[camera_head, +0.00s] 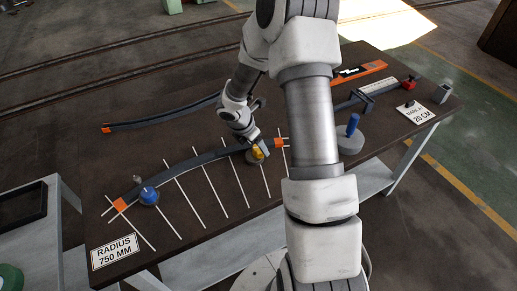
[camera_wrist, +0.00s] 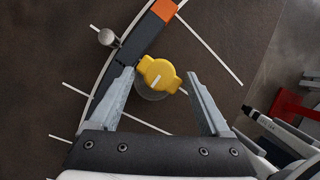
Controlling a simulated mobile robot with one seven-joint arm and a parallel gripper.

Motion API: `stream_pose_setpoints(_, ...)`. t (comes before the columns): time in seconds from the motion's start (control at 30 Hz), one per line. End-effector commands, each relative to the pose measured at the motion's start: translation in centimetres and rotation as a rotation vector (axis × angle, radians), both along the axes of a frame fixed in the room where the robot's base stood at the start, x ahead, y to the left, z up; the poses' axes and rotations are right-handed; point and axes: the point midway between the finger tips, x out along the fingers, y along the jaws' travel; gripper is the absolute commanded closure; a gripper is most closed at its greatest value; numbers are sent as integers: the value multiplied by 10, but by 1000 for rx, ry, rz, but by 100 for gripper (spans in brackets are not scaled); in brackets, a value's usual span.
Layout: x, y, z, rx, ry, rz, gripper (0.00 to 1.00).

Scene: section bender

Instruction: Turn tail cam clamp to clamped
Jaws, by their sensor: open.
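A yellow two-lobed cam knob (camera_wrist: 160,75), apparently the tail cam clamp, sits on a round grey base beside the curved dark bar (camera_wrist: 128,52). A white mark runs slantwise across its top. It also shows in the head view (camera_head: 257,154), partly hidden by my gripper. My gripper (camera_wrist: 159,79) is open, with one finger on each side of the knob. A gap shows between the knob and each finger; I cannot tell how deep the fingers reach. A similar blue knob (camera_head: 149,195) on a grey base stands near the bar's left orange end.
Thin white rods (camera_head: 208,178) lie across the dark table under the bar. A metal peg (camera_wrist: 107,37) stands beside the bar. A radius sign (camera_head: 115,250) is front left.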

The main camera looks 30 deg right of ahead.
Motion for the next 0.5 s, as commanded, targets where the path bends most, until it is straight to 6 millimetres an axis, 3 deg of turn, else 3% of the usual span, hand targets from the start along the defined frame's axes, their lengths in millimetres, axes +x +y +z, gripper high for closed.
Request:
stream_pose_setpoints(0.2,3,-8,-18,-1,0,0,19)
stream_pose_setpoints(0.5,3,-9,-21,-1,-2,-1,19)
